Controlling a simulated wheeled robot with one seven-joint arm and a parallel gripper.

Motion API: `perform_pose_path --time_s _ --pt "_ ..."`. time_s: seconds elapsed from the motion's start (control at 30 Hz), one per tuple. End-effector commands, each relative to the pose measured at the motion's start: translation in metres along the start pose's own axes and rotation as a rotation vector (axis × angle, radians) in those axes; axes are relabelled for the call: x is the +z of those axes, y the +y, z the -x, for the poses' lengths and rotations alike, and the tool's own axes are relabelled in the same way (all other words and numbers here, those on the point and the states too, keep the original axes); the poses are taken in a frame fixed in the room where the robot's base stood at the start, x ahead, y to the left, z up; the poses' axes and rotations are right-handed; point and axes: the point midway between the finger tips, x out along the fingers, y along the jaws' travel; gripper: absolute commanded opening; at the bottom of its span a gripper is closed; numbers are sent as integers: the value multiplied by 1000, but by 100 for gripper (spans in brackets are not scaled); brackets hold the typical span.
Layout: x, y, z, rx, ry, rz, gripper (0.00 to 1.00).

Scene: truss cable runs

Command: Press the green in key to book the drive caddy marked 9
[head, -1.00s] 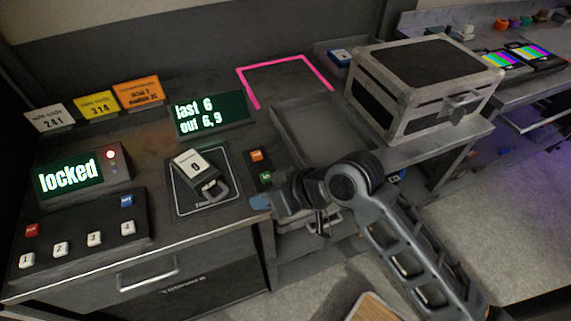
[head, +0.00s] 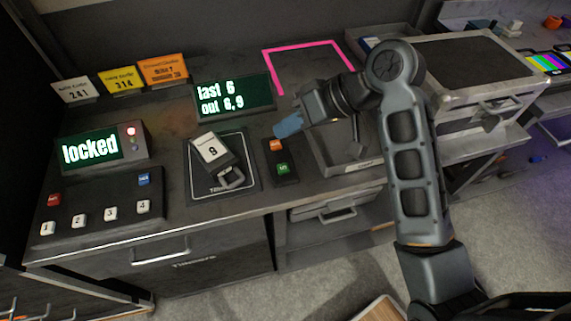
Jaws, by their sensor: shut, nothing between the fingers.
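The green in key (head: 283,169) sits at the near end of a small dark key block, with an orange key (head: 276,146) above it. The drive caddy (head: 216,155), with a white label that appears to read 9, lies on a dark bordered pad (head: 199,188) left of the keys. A green-lit display (head: 233,94) reads "last 6" and "out 6,9". My gripper (head: 286,127) is shut and empty, its blue fingertips pointing left. In the picture the tips show just above the orange key, apparently in the air above the bench.
A lock box display (head: 92,147) reads "locked" with a red lamp, behind a keypad (head: 95,208) of several keys. A grey tray (head: 335,155) lies right of the keys. A large case (head: 480,70) stands at the right. Code cards (head: 122,80) stand at the back left.

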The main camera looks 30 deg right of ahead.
Motion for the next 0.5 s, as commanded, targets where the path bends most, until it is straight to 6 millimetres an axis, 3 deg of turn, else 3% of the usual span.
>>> perform_pose_path --time_s 0.27,0.5 --pt "5 5 -7 0 0 -1 0" --pt "18 18 -25 1 1 0 0"
